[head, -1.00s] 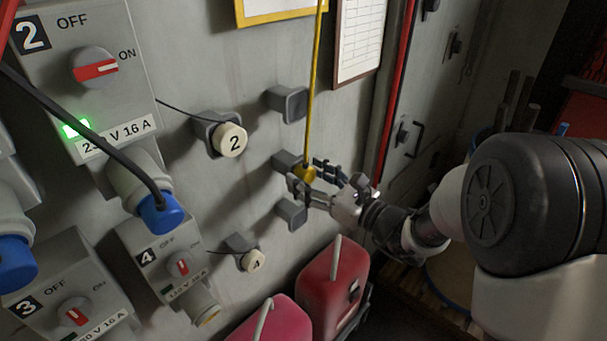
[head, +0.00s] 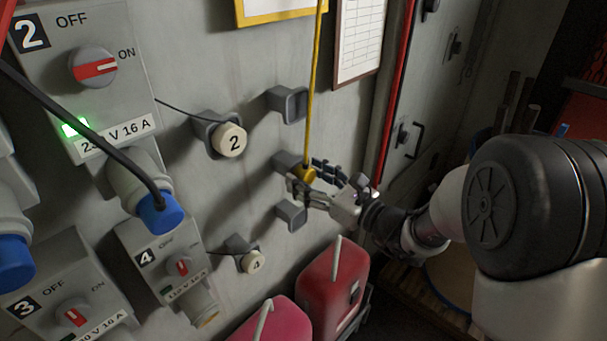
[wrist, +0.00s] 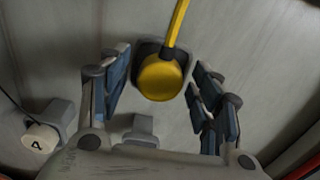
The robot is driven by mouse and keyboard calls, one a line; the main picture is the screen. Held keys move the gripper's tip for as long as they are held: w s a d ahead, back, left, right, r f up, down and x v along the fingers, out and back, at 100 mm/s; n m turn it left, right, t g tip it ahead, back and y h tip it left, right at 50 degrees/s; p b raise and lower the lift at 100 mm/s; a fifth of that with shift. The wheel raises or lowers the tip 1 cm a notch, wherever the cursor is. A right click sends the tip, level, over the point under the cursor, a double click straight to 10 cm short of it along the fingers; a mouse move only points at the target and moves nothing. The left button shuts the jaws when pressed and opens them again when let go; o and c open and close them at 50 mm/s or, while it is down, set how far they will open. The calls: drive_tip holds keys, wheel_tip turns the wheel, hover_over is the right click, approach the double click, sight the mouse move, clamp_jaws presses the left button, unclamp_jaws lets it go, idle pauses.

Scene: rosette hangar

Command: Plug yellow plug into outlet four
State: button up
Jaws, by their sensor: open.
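The yellow plug (head: 305,174) sits in a grey wall holder (head: 287,161), with its yellow cable (head: 313,80) running up the wall. My gripper (head: 302,179) is open at the plug. In the wrist view the yellow plug (wrist: 162,78) lies between and beyond the open fingers (wrist: 160,95), with a gap visible on both sides. Outlet four (head: 165,262) is the small grey box marked 4 at lower left. Its red switch (head: 179,265) and downward-angled socket (head: 203,308) show. A cap marked 4 (head: 252,262) hangs in a holder to its right.
Outlet two (head: 85,75) has a blue plug (head: 160,212) and a lit green lamp. Outlet three (head: 60,305) is at lower left. Empty holders (head: 290,104) are above and below the yellow plug. Red cans (head: 335,283) stand below my gripper.

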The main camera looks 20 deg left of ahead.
sight(310, 179)
drive_tip(key=shift+c, duration=0.2)
idle(0.5)
clamp_jaws()
idle(0.6)
drive_tip(key=shift+d, duration=0.1)
drive_tip(key=shift+b+v, duration=0.4)
drive_tip(key=shift+v, duration=2.55)
